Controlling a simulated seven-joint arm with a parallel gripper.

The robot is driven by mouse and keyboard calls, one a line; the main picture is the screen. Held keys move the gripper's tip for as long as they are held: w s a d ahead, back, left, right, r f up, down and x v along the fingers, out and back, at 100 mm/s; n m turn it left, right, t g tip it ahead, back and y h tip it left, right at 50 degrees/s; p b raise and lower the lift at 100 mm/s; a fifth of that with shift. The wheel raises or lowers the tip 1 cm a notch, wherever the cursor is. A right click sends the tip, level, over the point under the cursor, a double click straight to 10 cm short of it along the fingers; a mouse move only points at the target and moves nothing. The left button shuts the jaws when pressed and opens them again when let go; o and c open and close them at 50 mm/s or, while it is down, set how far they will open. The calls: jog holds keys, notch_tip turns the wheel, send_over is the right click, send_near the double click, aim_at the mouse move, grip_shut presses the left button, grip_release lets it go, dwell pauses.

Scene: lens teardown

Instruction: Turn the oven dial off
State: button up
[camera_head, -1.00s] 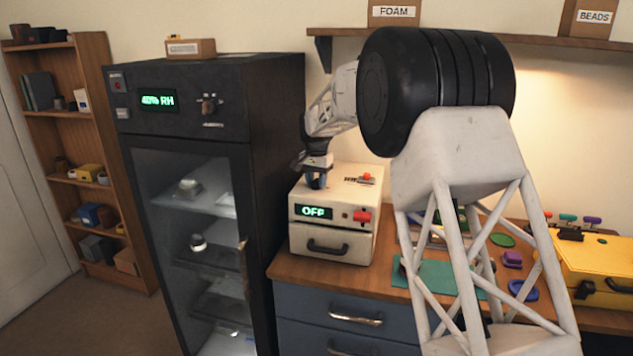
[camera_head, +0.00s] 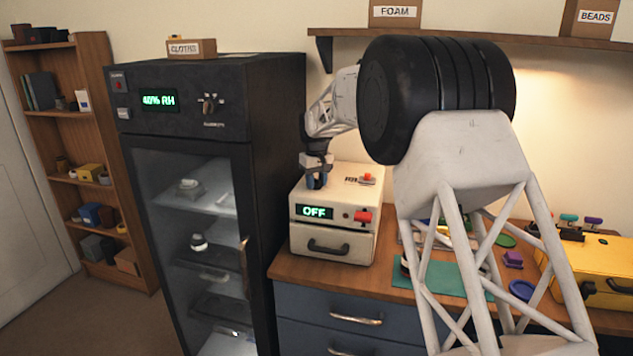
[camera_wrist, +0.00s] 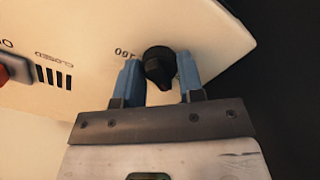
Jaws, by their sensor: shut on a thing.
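The oven is a small cream box (camera_head: 361,199) on the wooden bench, and its green display (camera_head: 314,212) reads OFF. The oven dial is a black round knob on the oven's top, seen in the wrist view (camera_wrist: 158,66); a small reddish mark shows on its near edge. My gripper (camera_head: 316,180) points down over the left part of the oven top. In the wrist view its two blue fingers (camera_wrist: 159,80) stand on either side of the dial, shut on it.
A red switch (camera_head: 362,216) is on the oven front, and another red part (camera_head: 367,177) is on its top. A tall dark cabinet (camera_head: 275,150) stands close at the left. A green mat (camera_head: 440,279) and a yellow case (camera_head: 590,272) lie to the right.

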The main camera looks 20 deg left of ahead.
jog(key=shift+n, duration=1.1)
jog(key=o, duration=0.9)
jog(key=shift+r, duration=3.9)
